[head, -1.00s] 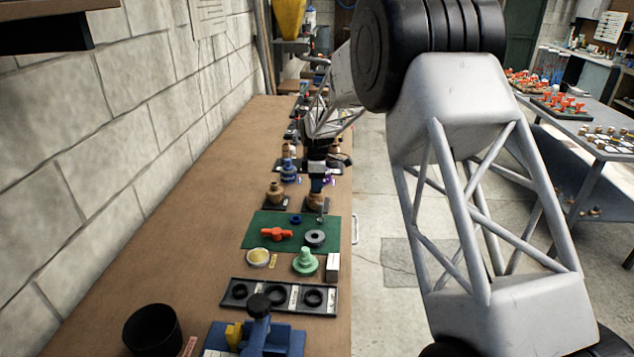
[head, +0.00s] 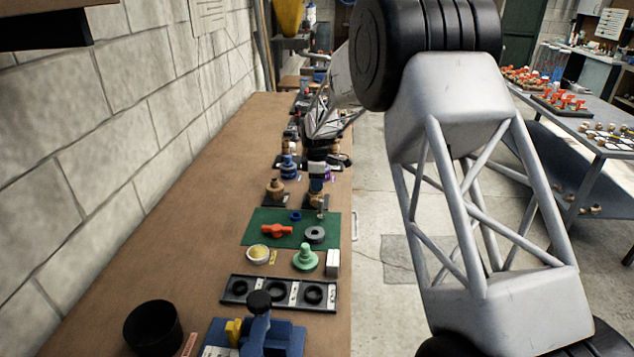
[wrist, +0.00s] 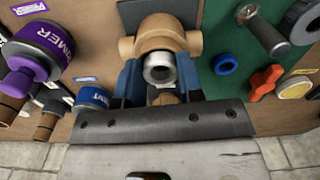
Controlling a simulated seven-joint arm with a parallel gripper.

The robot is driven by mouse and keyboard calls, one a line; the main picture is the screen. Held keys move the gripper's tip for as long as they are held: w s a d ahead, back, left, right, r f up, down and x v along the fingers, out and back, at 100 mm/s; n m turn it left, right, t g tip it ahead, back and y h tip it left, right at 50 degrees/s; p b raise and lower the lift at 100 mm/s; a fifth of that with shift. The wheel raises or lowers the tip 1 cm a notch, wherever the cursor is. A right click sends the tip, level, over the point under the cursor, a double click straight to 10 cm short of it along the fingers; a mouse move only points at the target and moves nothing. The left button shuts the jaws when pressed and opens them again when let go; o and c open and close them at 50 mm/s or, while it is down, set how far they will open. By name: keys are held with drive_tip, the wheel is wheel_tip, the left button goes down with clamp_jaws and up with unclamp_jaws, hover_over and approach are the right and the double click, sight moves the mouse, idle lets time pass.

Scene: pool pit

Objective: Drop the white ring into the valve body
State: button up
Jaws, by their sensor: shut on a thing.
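In the wrist view, a pale grey-white ring (wrist: 160,70) with a dark bore sits between the blue fingers of my gripper (wrist: 160,80), which is shut on it. The tan valve body (wrist: 158,30) with its side stubs shows just behind the ring. I cannot tell whether the ring touches it. In the head view, my gripper (head: 316,185) is directly over the tan valve body (head: 318,201) on its dark base. The ring cannot be made out there.
A second tan fitting (head: 275,190) and a blue can (head: 288,168) stand close left. A purple can (wrist: 38,60) is near. The green mat (head: 262,217) holds a red handle (head: 277,231), a blue ring (head: 296,216) and a grey ring (head: 315,235).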

drive_tip(key=shift+r, duration=0.1)
idle(0.3)
drive_tip(key=o, duration=1)
drive_tip(key=shift+o, duration=0.4)
drive_tip(key=o, duration=0.3)
drive_tip(key=shift+r, duration=3.95)
